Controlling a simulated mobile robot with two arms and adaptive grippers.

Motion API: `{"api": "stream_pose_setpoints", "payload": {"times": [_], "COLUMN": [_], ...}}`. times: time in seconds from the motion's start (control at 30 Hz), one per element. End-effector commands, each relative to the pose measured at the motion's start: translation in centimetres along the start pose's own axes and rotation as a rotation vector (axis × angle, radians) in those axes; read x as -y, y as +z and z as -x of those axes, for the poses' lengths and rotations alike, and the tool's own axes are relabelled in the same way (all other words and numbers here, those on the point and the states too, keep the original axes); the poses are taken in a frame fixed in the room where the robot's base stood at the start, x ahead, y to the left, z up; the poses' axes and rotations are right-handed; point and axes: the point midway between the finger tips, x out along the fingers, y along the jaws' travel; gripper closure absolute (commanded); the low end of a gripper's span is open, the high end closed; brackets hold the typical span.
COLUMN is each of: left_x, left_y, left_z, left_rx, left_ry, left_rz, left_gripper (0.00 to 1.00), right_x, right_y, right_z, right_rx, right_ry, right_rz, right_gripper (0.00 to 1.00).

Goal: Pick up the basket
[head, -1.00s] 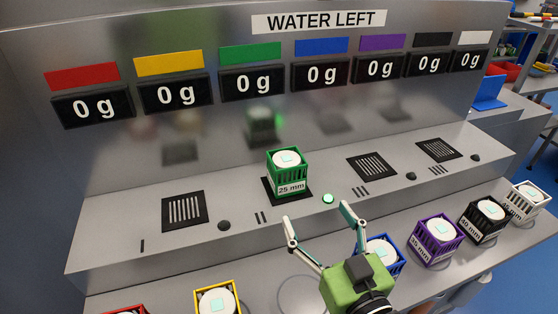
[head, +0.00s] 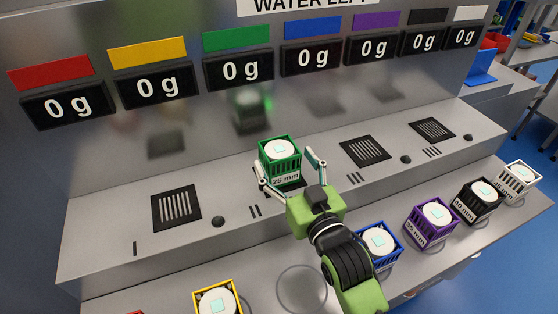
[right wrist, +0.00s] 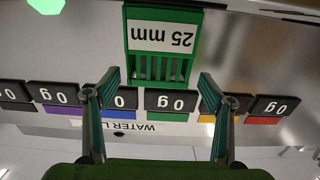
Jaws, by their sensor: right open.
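The green basket (head: 280,160), labelled 25 mm, stands upright on a dark grated pad on the raised metal shelf, with a white round tub inside. My right gripper (head: 291,172) is open, its fingers at either side of the basket's front in the head view. In the right wrist view the green basket (right wrist: 162,55) appears upside down, ahead of and between the open fingertips (right wrist: 157,78), with gaps on both sides. My left gripper is not in view.
Blue (head: 378,244), purple (head: 432,222), black (head: 480,201) and white (head: 517,182) baskets line the lower ledge to the right. A yellow basket (head: 216,298) stands at the lower left. Empty grated pads (head: 176,207) flank the green basket. Displays (head: 248,70) reading 0 g are behind.

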Motion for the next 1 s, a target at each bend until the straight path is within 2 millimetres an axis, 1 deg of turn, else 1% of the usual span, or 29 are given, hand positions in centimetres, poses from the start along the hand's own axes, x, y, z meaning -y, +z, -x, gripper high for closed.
{"api": "stream_pose_setpoints", "payload": {"times": [0.03, 0.13, 0.3, 0.4, 0.6, 0.63, 0.67, 0.7, 0.77, 0.8, 0.87, 0.9, 1.0], "left_x": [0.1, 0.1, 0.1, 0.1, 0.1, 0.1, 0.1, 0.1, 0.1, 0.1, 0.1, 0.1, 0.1], "left_y": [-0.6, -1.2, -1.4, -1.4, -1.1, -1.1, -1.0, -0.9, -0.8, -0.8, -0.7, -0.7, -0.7], "left_z": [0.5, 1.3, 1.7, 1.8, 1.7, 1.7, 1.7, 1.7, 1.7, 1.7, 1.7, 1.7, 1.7], "left_rx": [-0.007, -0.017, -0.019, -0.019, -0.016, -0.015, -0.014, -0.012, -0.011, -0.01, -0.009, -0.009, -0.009], "left_ry": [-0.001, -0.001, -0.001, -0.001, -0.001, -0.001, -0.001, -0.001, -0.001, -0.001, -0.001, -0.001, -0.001], "left_rz": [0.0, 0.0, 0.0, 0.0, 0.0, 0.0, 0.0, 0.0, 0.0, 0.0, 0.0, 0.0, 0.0], "left_gripper": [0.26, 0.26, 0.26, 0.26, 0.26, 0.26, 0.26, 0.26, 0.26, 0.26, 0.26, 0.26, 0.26], "right_x": [-0.1, -0.2, -0.2, -0.2, -0.2, -0.2, -0.2, -0.2, -0.2, -0.2, -0.2, -0.2, -0.2], "right_y": [-0.4, -0.6, -0.3, -0.3, -0.2, -0.2, -0.2, -0.2, -0.2, -0.2, -0.2, -0.5, -0.5], "right_z": [-0.7, -2.1, -4.1, -4.6, -4.6, -4.6, -4.6, -4.6, -4.6, -4.6, -4.6, -4.6, -4.6], "right_rx": [-0.002, -0.001, 0.0, -0.001, -0.001, -0.001, -0.001, -0.001, -0.001, -0.001, -0.001, -0.008, -0.008], "right_ry": [0.001, 0.001, 0.001, 0.001, 0.001, 0.001, 0.001, 0.001, 0.001, 0.001, 0.001, 0.001, 0.001], "right_rz": [0.0, 0.0, 0.0, 0.0, 0.0, 0.0, 0.0, 0.0, 0.0, 0.0, 0.0, 0.0, 0.0], "right_gripper": [0.25, 0.25, 0.25, 0.25, 0.25, 0.28, 0.35, 0.46, 0.61, 0.72, 0.85, 0.85, 0.85]}}
